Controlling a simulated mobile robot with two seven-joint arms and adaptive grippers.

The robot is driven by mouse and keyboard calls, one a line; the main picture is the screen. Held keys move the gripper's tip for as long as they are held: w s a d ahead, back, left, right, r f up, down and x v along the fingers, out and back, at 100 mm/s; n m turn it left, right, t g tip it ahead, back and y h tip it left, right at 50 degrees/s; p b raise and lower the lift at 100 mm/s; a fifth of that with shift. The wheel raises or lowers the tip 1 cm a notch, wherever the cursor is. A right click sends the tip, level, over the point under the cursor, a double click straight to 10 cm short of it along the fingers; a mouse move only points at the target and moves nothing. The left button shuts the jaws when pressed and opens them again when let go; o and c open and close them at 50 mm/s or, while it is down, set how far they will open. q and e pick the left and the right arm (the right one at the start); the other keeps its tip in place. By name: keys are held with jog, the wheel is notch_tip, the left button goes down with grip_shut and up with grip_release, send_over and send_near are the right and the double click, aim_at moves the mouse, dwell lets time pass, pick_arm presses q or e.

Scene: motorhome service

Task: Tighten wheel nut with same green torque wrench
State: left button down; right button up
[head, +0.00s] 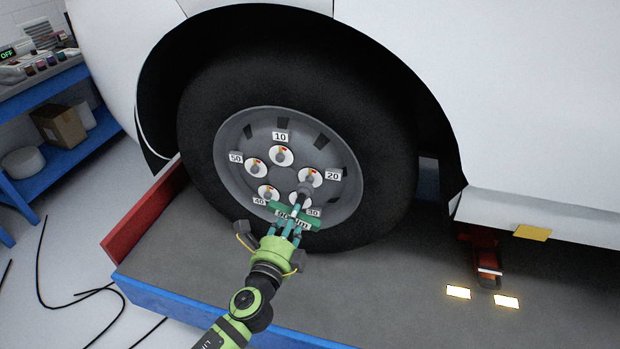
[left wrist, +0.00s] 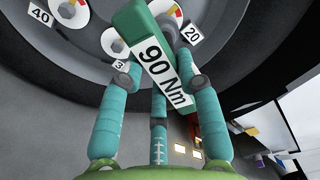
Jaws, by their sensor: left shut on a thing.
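The wheel (head: 232,150) has several nuts on round plates, tagged 10, 20, 30, 40 and 50. My left gripper (head: 288,231) is shut on the green torque wrench (head: 276,207), low in front of the hub. The wrench, labelled 90 Nm, also shows in the left wrist view (left wrist: 133,24) between my teal fingers (left wrist: 160,85). Its dark socket end (head: 305,188) points at the wheel between the 20 nut (head: 310,175) and the 30 nut (head: 294,196). I cannot tell whether it is seated on a nut. The 30 tag is partly covered. My right gripper is out of view.
A blue-edged grey platform (head: 400,285) lies under the wheel, with a red side board (head: 143,213) at left. The white body (head: 530,100) overhangs the wheel. A blue shelf bench (head: 70,155) stands far left. Black cables (head: 75,298) lie on the floor.

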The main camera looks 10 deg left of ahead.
pick_arm(q)
jog(key=shift+s, duration=0.15)
jog(key=s+a+y+b, duration=0.1)
jog(key=s+b, duration=0.6)
jog(key=s, duration=0.8)
jog(key=shift+a+n, duration=0.3)
